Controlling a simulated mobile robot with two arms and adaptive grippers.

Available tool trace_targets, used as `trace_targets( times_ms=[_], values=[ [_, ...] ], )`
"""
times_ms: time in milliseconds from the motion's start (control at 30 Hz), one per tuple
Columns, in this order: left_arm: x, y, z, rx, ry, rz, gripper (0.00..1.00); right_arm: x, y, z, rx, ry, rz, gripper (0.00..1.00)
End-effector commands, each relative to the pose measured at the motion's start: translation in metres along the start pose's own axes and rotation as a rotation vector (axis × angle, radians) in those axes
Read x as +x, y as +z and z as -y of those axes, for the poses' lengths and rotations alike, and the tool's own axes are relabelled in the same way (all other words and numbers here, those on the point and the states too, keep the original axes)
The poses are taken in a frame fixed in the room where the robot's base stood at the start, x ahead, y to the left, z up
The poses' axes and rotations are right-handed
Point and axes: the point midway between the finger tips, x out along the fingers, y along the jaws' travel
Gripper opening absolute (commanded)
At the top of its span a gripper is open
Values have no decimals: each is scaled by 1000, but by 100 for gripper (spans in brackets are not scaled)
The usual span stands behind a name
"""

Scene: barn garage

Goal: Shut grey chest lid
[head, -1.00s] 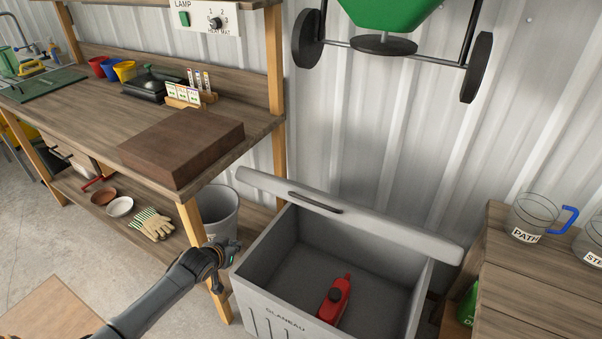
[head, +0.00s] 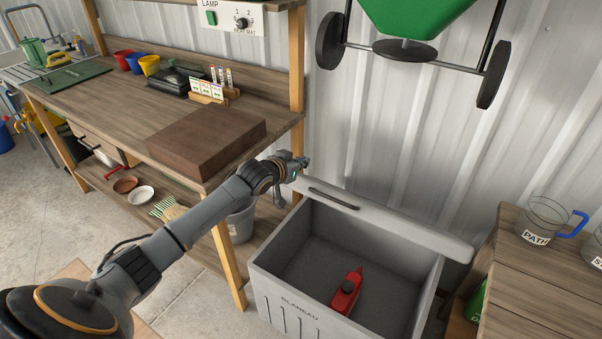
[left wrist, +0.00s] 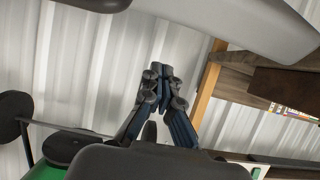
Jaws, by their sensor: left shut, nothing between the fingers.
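The grey chest (head: 262,285) stands open on the floor, with lettering on its front. Its lid (head: 400,228) is raised at the back and leans near the metal wall, with a dark handle (head: 334,199) on it. My right gripper is out of view.
A wooden workbench (head: 110,105) is at left, with a brown block (head: 208,140) near its right end. A grey bucket (head: 240,222) stands beside the chest. A wooden stand (head: 540,270) with jugs is at right. A green spreader (head: 405,15) hangs above.

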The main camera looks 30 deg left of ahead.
Motion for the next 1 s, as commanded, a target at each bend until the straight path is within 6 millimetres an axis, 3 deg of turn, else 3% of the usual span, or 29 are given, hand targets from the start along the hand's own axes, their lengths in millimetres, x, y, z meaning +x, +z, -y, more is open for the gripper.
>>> trace_targets(
  times_ms=[167,433,1000],
  values=[
    [25,-1,0,-1,0,0,0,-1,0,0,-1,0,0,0],
    [12,31,0,1,0,2,0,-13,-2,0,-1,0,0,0],
    [11,43,0,0,1,-6,0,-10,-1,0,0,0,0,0]
  ],
)
